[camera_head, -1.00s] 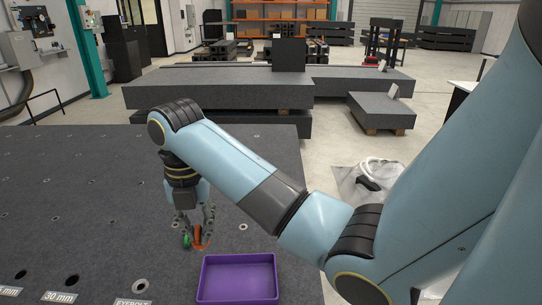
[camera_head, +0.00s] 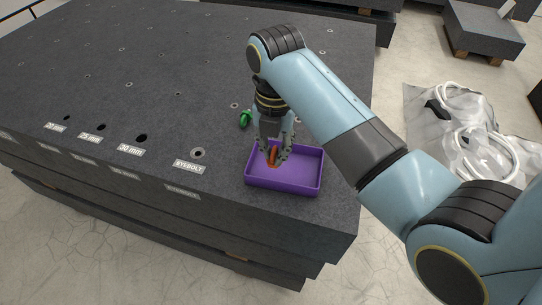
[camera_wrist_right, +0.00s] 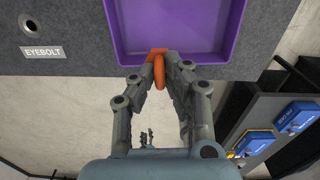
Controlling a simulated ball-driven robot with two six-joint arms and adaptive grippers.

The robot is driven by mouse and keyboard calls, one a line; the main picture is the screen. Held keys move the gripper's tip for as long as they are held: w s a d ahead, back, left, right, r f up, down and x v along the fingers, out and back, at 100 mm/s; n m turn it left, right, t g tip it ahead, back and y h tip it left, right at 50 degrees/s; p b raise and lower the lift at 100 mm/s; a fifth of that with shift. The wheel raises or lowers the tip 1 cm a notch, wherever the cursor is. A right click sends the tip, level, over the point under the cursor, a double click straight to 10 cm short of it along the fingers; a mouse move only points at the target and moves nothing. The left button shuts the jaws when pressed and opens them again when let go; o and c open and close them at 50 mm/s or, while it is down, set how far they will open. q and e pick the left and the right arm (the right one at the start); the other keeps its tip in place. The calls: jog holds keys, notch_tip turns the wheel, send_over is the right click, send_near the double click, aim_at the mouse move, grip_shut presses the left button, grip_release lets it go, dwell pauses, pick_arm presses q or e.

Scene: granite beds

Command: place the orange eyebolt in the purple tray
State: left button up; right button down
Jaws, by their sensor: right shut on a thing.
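The orange eyebolt (camera_head: 273,157) is between the fingertips of my right gripper (camera_head: 274,154), which is shut on it. In the head view it shows over the far left part of the purple tray (camera_head: 290,184). In the right wrist view the orange eyebolt (camera_wrist_right: 159,72) hangs between the fingers and overlaps the edge of the purple tray (camera_wrist_right: 180,25). I cannot tell whether it touches the tray. The tray looks empty otherwise and sits near the bed's corner. My left gripper is not in view.
A green eyebolt (camera_head: 246,119) lies on the granite bed (camera_head: 160,80) beyond the tray's far left corner. A hole with an EYEBOLT label (camera_head: 189,167) is left of the tray. Bagged white hose (camera_head: 470,135) lies on the floor at right.

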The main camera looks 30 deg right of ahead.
aim_at(270, 162)
jog(key=shift+w+a+f, duration=0.25)
jog(key=shift+w+f, duration=0.25)
jog(key=shift+f+p, duration=0.35)
jog(key=shift+f, duration=1.5)
jog(key=c, duration=1.4)
grip_release()
jog(key=shift+f, duration=0.1)
notch_tip(270, 162, up, 12)
jog(key=shift+r+b, duration=0.15)
jog(key=shift+b, duration=0.25)
